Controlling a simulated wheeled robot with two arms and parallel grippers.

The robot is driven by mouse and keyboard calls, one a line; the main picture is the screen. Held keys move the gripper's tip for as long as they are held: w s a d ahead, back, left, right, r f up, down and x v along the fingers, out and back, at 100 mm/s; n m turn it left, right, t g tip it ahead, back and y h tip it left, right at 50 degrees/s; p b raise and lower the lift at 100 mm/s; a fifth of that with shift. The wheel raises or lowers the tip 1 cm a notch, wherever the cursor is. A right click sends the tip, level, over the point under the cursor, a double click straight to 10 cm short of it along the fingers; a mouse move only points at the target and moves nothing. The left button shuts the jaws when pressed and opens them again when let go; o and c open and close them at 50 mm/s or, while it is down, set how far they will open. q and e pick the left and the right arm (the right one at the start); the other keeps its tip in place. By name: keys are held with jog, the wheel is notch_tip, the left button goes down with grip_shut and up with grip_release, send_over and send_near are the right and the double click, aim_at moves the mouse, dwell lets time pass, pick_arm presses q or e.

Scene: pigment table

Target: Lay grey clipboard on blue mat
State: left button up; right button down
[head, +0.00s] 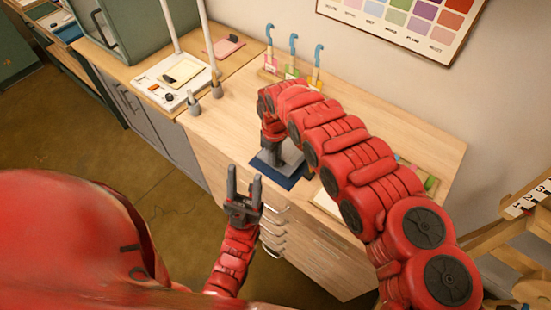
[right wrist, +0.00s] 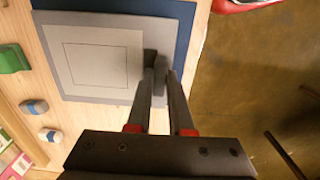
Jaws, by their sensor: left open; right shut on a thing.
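The grey clipboard (head: 262,162) is over the blue mat (head: 284,183) near the front edge of the wooden table. My left gripper (head: 244,175) is open and empty, in front of the table.
Blue hooked tools (head: 292,45) stand at the back wall. A white stand (head: 165,80) is on the left counter. Drawer handles (head: 272,235) stick out below the table front.

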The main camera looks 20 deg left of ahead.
notch_tip(320, 180, down, 2)
jog(key=shift+f, duration=0.1)
jog(key=shift+f, duration=0.1)
jog(key=shift+f, duration=0.15)
jog(key=c, duration=0.8)
grip_release()
jog(key=shift+r, duration=0.2)
